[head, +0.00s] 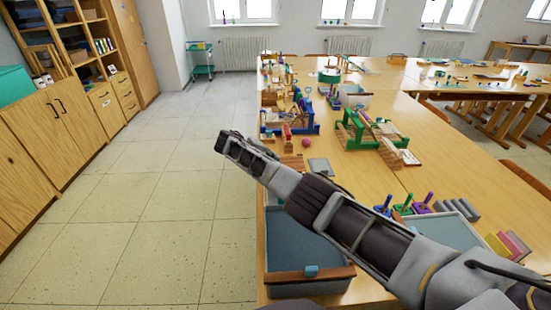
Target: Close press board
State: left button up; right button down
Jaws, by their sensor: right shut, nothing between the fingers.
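A grey-blue framed panel (292,240), with a brown wooden bar (300,275) and a small blue piece (312,271) along its near edge, is at the table's near left corner. It may be part of the press board; I cannot tell for sure. A second grey-blue framed panel (450,231) lies to its right. My right arm crosses in front and hides the space between them, so I cannot tell if they are joined. My right gripper (222,142) is shut and empty, up and left of the first panel, beyond the table's left edge. My left gripper is not in view.
The wooden table (360,185) holds colored pegs (403,208), grey blocks (456,208), a green wooden frame (370,135) and a blue frame (300,120). A small grey plate (320,167) lies beyond my arm. Cabinets (60,130) line the left; the floor between is clear.

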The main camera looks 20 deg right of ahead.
jog(key=v, duration=0.9)
jog(key=shift+a, duration=0.15)
